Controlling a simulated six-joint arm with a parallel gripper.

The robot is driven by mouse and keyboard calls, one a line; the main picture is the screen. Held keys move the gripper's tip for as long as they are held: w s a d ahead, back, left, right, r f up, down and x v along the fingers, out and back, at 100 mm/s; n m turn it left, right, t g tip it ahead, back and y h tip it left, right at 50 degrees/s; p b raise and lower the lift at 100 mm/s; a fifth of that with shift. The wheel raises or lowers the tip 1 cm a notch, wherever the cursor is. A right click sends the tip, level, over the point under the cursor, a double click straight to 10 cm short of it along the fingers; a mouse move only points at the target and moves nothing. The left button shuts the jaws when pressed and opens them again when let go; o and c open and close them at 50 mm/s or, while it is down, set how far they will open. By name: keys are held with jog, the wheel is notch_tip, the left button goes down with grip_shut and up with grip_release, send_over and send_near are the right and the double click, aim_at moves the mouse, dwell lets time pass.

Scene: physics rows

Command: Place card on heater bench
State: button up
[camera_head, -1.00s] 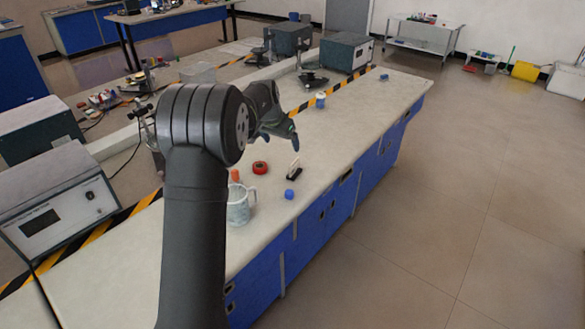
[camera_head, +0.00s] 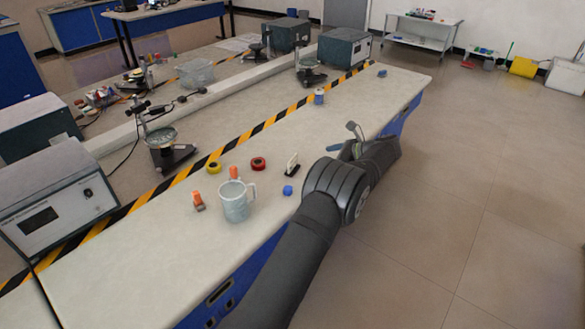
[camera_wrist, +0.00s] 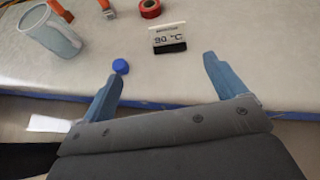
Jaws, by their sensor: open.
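A small white card (camera_head: 292,161) stands upright in a black base on the pale bench top (camera_head: 130,244), near its front edge. In the wrist view the card (camera_wrist: 167,34) reads "90 °C". My gripper (camera_head: 345,138) is open and empty, with blue fingers apart. In the head view it is right of the card, by the bench's front edge. In the wrist view my gripper (camera_wrist: 164,68) points toward the card, which is apart from and ahead of the fingertips. I cannot tell which part is the heater bench.
A blue cap (camera_head: 288,190), a clear jug (camera_head: 236,201), red tape (camera_head: 258,163), yellow tape (camera_head: 213,167) and an orange-topped item (camera_head: 198,201) are near the card. A hazard stripe (camera_head: 240,138) runs behind them. A stand (camera_head: 170,151) and grey instruments (camera_head: 55,220) lie beyond it.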

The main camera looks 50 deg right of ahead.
jog(key=s+m+t, duration=0.1)
jog(key=s, duration=0.1)
send_near(293, 158)
jog(key=x, duration=0.5)
jog(key=shift+a+f, duration=0.1)
jog(key=shift+a, duration=0.2)
jog(key=shift+d+x, duration=0.15)
jog(key=shift+x, duration=1.15)
jog(key=shift+d+x, duration=0.15)
jog(key=shift+x, duration=1.15)
jog(key=c, duration=1.1)
jog(key=shift+c, duration=0.2)
